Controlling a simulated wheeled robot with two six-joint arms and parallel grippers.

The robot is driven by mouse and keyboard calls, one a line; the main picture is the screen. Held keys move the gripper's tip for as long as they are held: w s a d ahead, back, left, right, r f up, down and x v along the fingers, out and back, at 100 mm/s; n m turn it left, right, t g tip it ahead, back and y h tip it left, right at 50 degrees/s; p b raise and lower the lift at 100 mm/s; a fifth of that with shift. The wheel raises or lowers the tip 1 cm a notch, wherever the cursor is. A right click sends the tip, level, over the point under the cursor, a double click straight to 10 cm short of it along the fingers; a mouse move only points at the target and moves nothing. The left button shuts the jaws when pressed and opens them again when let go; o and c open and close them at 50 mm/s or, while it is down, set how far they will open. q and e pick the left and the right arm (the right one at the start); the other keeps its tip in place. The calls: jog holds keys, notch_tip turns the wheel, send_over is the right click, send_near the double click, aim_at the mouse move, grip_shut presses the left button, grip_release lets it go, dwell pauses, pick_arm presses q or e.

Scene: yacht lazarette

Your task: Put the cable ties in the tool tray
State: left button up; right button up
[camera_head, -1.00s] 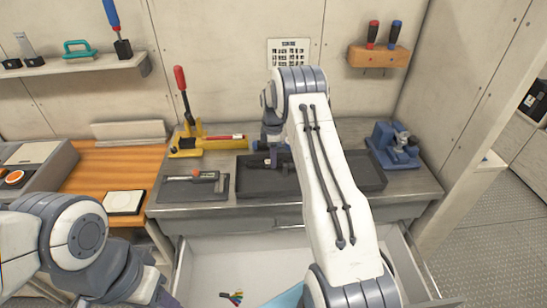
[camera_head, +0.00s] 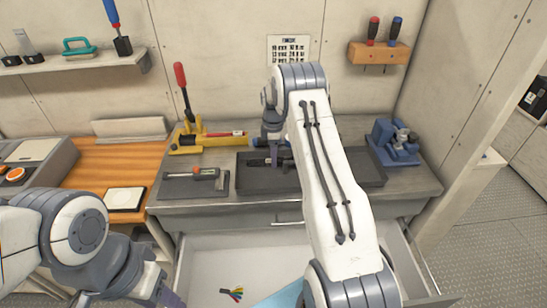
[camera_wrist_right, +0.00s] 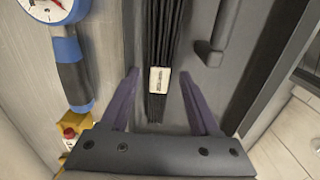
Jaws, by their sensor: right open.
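The cable ties are a black bundle with a pale label band (camera_wrist_right: 160,80). They lie lengthwise in the dark grey tool tray (camera_head: 368,172) on the metal counter. My right gripper (camera_wrist_right: 160,76) is open, with one purple finger on each side of the bundle near the label; I see a gap on both sides. In the head view the right gripper (camera_head: 272,157) is over the left part of the tray, and my arm covers part of the tray. My left gripper (camera_head: 168,297) is only partly in view at the bottom left; its jaws are not clear.
A yellow tool with a red handle (camera_head: 181,90) stands left of the tray. A blue tool with a dial (camera_wrist_right: 72,70) lies beside the tray. A blue vise-like device (camera_head: 395,145) is at the right. An open drawer (camera_head: 215,260) below holds a small colourful item (camera_head: 232,294).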

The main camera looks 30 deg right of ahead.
notch_tip(320, 180, up, 11)
jog(key=b, duration=0.3)
jog(key=s+a+r+m, duration=0.15)
jog(key=s+a, duration=0.25)
jog(key=a, duration=0.5)
jog(key=s+a+r, duration=0.3)
jog(key=s+a, duration=0.2)
jog(key=a, duration=0.4)
jog(key=s+a+r+m, duration=0.1)
jog(key=s+a+r, duration=0.25)
jog(key=a, duration=0.55)
jog(key=s+a+f+m, duration=0.1)
jog(key=s+a+f, duration=0.1)
jog(key=s, duration=1)
jog(key=s+a+f+m+y, duration=0.1)
jog(key=s+a+m, duration=0.1)
jog(key=s, duration=1.1)
jog(key=shift+s+a+f, duration=0.25)
jog(key=shift+a+f, duration=0.1)
jog(key=shift+a, duration=0.2)
